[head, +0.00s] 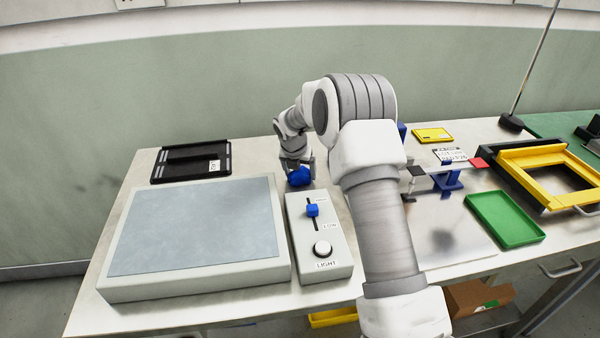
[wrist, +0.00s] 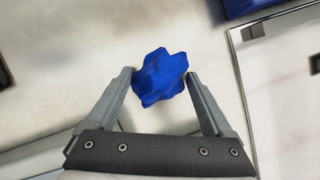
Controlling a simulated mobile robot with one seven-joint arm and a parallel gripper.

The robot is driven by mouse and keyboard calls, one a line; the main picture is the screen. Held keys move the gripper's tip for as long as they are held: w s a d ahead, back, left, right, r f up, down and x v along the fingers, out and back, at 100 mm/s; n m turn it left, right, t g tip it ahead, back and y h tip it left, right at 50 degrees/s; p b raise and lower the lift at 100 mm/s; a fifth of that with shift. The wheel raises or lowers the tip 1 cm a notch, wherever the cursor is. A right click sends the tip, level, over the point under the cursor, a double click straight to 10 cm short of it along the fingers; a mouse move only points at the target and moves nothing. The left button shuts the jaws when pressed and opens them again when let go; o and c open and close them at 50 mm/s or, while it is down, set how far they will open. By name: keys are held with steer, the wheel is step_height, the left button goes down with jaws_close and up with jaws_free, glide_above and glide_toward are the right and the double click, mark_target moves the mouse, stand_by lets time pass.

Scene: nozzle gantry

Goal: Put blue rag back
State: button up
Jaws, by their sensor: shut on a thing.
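The blue rag (head: 299,177) is a crumpled blue lump at the back of the table, just behind the control box in the head view. My gripper (head: 297,165) is over it and shut on it. In the wrist view the rag (wrist: 160,77) sits between the two fingertips of my gripper (wrist: 158,82), with the pale table top behind it. I cannot tell whether the rag touches the table. The place where the rag belongs cannot be made out.
A light panel (head: 190,230) and a control box (head: 325,262) with a blue slider stand in front. A black tray (head: 190,162) lies back left. A green tray (head: 505,219) and yellow frame (head: 545,160) lie right. My arm hides part of the table middle.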

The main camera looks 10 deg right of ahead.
steer(key=shift+f, duration=0.1)
steer(key=o, duration=0.9)
